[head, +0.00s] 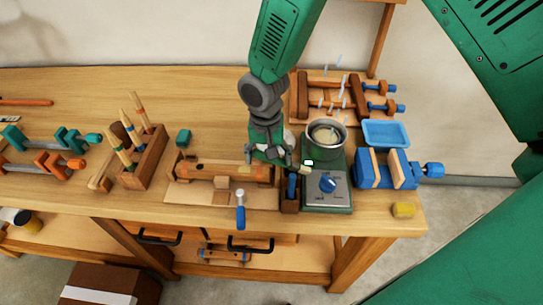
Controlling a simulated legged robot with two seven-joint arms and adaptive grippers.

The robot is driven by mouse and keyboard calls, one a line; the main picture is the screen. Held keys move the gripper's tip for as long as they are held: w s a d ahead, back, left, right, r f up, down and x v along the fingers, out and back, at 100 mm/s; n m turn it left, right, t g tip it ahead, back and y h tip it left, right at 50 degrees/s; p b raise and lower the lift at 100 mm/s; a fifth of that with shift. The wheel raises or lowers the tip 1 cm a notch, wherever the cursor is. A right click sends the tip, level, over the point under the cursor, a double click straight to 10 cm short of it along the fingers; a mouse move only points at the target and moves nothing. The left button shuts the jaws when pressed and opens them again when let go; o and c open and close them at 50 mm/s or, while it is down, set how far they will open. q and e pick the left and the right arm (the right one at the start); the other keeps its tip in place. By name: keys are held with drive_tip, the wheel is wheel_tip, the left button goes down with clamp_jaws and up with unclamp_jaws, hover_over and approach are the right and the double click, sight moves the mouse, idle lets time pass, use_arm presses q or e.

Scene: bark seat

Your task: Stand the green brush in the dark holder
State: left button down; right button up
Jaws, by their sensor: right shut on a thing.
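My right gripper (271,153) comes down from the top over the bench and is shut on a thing. That thing is mostly hidden by the fingers; a pale, bristle-like tip (304,170) shows just right of them. It may be the green brush, lying roughly level, but its green part cannot be told from my green fingers. The dark holder (290,206) looks like the small brown box just below and right of the gripper, left of the hot plate. A blue-handled tool (292,186) stands in it. My left gripper is not in view.
A pot (325,134) with steam above it sits on the green hot plate (340,195), close right of the gripper. A wooden rack (148,155), a clamped wooden piece (200,172) and a blue vise (375,170) crowd the bench.

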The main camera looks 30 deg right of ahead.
drive_tip(key=shift+w+a, duration=0.2)
drive_tip(key=shift+a, duration=0.2)
drive_tip(key=o, duration=1.7)
drive_tip(key=shift+f, duration=0.15)
drive_tip(key=shift+w, duration=0.1)
drive_tip(key=shift+o, duration=0.7)
drive_tip(key=shift+d, duration=0.1)
drive_tip(key=shift+r, duration=0.2)
